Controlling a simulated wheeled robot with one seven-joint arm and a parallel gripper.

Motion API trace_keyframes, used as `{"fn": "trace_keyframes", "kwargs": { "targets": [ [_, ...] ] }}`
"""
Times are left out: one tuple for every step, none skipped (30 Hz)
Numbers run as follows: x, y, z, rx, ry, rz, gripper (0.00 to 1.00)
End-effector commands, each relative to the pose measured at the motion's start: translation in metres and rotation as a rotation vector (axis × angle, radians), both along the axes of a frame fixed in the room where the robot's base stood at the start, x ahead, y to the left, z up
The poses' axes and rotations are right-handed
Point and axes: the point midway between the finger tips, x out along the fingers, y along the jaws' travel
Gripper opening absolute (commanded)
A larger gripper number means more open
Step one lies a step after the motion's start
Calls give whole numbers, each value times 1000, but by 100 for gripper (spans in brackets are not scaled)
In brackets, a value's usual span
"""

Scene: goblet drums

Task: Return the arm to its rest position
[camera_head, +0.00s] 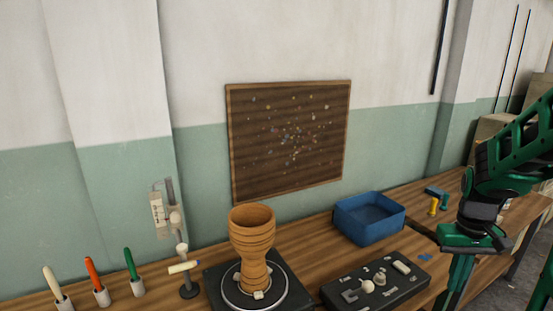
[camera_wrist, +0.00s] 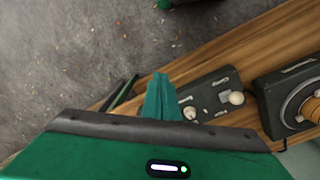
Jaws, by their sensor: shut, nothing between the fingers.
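The head view does not clearly show the fingertips. An orange-brown goblet drum (camera_head: 252,240) stands upright on a black turntable (camera_head: 288,290), well left of my arm and apart from it.
The black board (camera_head: 375,284) with pale pieces lies right of the turntable. Behind it is a blue bin (camera_head: 369,217). Small yellow (camera_head: 433,206) and blue (camera_head: 444,202) pieces stand near my arm. Coloured-handled tools (camera_head: 95,280) stand at left. Speckled floor (camera_wrist: 70,50) lies beyond the wooden bench (camera_wrist: 270,45).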

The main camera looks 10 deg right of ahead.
Motion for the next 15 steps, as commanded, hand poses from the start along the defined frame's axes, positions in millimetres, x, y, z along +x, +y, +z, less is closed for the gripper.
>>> {"fn": "trace_keyframes", "kwargs": {
  "targets": [
    [-11,9,11,-5,-7,-15,0],
    [-19,13,16,-5,-7,-28,0],
    [-28,20,23,-5,-9,-45,0],
    [-35,24,27,-4,-10,-57,0],
    [-43,29,31,-3,-11,-70,0],
    [-53,35,37,-1,-13,-86,0],
    [-61,40,40,2,-14,-100,0],
    [-68,45,43,4,-16,-110,0],
    [-78,50,47,9,-17,-127,0],
    [-85,55,49,11,-19,-138,0],
    [-92,58,51,16,-21,-149,0],
    [-101,64,53,22,-22,-163,0],
    [-107,67,54,26,-22,-171,0],
    [-112,70,55,30,-23,-179,0],
    [-119,74,56,35,-22,-191,0]
  ]
}}
